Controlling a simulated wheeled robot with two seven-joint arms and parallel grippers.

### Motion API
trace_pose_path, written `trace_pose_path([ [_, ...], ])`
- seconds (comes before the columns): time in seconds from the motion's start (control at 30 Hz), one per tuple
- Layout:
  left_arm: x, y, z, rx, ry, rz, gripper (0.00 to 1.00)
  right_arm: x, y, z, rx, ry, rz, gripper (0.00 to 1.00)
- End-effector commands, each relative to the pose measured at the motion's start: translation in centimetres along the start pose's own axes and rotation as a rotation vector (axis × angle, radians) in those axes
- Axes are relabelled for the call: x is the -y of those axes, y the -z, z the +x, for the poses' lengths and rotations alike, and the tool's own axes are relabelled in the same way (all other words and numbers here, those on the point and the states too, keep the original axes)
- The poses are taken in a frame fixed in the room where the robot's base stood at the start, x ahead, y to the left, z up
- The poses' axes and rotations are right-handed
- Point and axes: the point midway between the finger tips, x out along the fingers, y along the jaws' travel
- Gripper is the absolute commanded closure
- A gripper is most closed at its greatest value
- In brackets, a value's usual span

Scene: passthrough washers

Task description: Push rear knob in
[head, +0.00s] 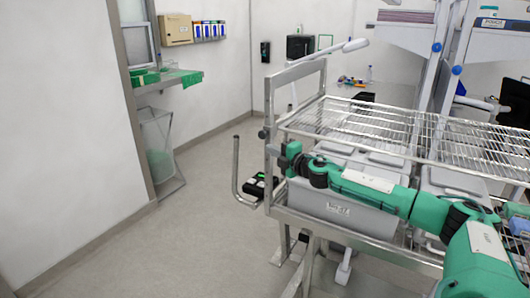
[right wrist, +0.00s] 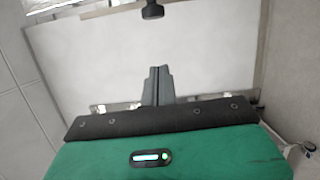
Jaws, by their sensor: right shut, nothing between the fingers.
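A small dark knob (head: 263,133) sits on the left upright of the metal cart's frame in the head view. A dark round knob (right wrist: 152,10) on a short stem shows at the top of the right wrist view; I cannot tell for sure that it is the same one. My right gripper (head: 285,160) is beside the upright, just right of and below the knob. In the right wrist view its grey fingers (right wrist: 158,72) are shut and empty, and appear apart from the knob. The fingertips are hard to make out in the head view. My left gripper is out of view.
The wire rack (head: 400,140) spans above my right arm. Grey lidded bins (head: 340,208) stand under it. A bent metal handle (head: 237,172) sticks out at the cart's left. Open floor (head: 175,245) lies further left.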

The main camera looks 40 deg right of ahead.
Motion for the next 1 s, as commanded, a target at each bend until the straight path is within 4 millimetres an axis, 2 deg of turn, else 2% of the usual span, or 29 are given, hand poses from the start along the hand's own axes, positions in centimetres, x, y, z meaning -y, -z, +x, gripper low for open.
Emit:
trace_pose_path([
  [0.03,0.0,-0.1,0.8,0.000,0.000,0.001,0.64,0.5,0.0,-0.8,-0.001,0.003,-0.002,1.00],
  [0.3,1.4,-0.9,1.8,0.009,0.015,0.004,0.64,0.2,0.0,-2.6,0.001,0.001,0.000,1.00],
  [1.0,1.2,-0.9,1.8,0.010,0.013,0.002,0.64,0.2,0.0,-2.8,0.001,0.002,0.003,1.00],
])
